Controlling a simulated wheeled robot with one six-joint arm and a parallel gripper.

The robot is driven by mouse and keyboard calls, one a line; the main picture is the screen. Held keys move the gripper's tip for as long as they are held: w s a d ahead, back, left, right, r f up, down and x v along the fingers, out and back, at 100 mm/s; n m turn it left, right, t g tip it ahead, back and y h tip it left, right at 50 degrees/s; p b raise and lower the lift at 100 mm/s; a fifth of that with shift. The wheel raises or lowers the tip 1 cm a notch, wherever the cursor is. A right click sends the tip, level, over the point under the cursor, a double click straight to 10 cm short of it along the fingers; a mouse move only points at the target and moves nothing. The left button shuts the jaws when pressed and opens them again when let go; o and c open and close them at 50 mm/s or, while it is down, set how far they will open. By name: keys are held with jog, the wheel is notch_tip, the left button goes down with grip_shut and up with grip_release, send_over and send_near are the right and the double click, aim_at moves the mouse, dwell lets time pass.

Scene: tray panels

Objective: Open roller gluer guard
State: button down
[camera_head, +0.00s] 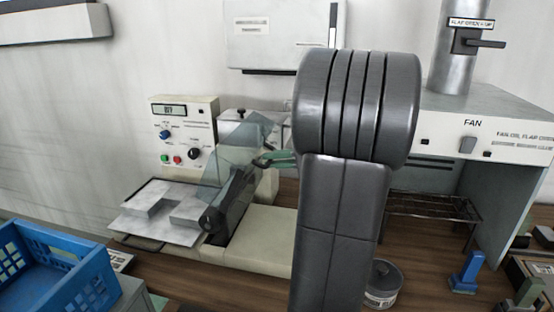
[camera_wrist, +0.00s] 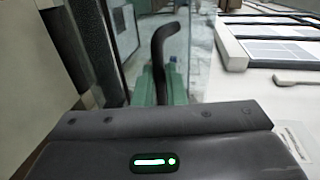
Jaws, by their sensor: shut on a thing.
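The roller gluer has a cream base (camera_head: 268,238) and a dark roller part (camera_head: 230,205). Its clear bluish guard (camera_head: 232,150) stands tilted above the roller, and clear panes also show in the wrist view (camera_wrist: 198,60). My gripper (camera_head: 275,159) is at the guard's right side, partly hidden behind my arm. In the wrist view, the green fingers of my gripper (camera_wrist: 160,86) are shut on a black curved handle (camera_wrist: 163,45). The handle's lower part is hidden between the fingers.
A control box (camera_head: 185,130) with knobs and buttons stands behind the gluer. A metal plate (camera_head: 160,212) lies at its left. A blue crate (camera_head: 55,270) is at the lower left. A round tin (camera_head: 383,284) and the fan hood (camera_head: 480,130) are on the right.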

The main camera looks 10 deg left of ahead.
jog(key=shift+a+f, duration=0.1)
jog(key=shift+f, duration=0.25)
jog(key=c, duration=1.6)
grip_release()
jog(key=shift+a, duration=0.25)
jog(key=shift+o, duration=0.5)
jog(key=shift+w+a, duration=0.15)
jog(key=shift+a, duration=0.05)
jog(key=shift+d+r, duration=0.15)
jog(key=shift+d, duration=0.05)
notch_tip(320, 180, up, 10)
jog(key=shift+p, duration=0.6)
notch_tip(320, 180, down, 10)
jog(key=shift+a+r+b, duration=0.1)
jog(key=shift+r+b, duration=0.1)
jog(key=shift+b, duration=0.3)
